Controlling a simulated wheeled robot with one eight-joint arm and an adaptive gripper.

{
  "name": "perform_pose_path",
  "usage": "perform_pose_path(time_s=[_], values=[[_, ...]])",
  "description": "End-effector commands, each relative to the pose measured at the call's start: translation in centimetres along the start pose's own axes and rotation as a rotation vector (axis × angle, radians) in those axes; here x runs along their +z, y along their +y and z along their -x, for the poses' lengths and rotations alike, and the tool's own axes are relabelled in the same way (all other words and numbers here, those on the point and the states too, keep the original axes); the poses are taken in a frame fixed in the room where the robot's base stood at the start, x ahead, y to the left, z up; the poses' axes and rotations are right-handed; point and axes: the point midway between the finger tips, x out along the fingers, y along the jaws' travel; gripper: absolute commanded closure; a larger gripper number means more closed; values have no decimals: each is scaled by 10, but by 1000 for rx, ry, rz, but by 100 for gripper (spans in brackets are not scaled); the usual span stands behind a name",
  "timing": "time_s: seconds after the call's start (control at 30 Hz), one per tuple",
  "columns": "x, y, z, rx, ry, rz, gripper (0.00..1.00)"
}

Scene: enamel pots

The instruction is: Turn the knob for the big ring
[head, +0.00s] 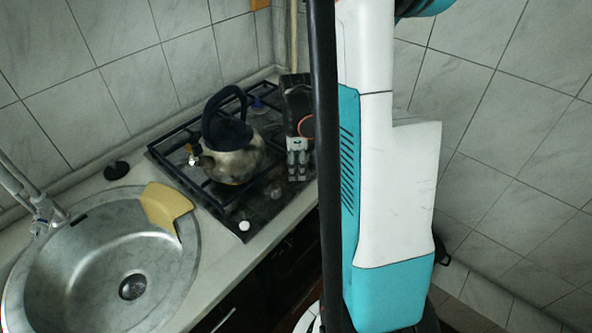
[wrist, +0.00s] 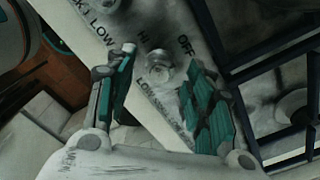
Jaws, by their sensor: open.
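A small pale round knob (wrist: 158,70) sits on the stove's control strip in the wrist view, with HI, LOW and OFF printed around it. My gripper (wrist: 157,60) is open, its teal-padded fingers on either side of this knob; I cannot tell whether they touch it. A second knob (wrist: 106,5) is partly cut off at the top edge. In the head view my gripper (head: 298,172) hangs over the right side of the stove (head: 228,224), hiding part of it. A white knob (head: 244,226) shows at the near corner. I cannot tell which knob serves the big ring.
A kettle (head: 232,163) with a dark handle stands on the black grate (head: 181,168). To the left is a round steel sink (head: 85,260) with a yellow board (head: 165,208) at its rim. A tiled wall rises behind. A burner (wrist: 290,106) shows in the wrist view.

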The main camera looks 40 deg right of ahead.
Motion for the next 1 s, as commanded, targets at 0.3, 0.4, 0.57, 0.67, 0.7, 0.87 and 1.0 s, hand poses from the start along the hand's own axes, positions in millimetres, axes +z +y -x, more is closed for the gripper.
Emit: perform_pose_path(time_s=[0.3,0.4,0.57,0.67,0.7,0.87,1.0], values=[[0,0,-10,0,0,0,52],[0,0,-10,0,0,0,52],[0,0,-10,0,0,0,81],[0,0,-10,0,0,0,97],[0,0,-10,0,0,0,97],[0,0,-10,0,0,7,97],[0,0,-10,0,0,35,97]])
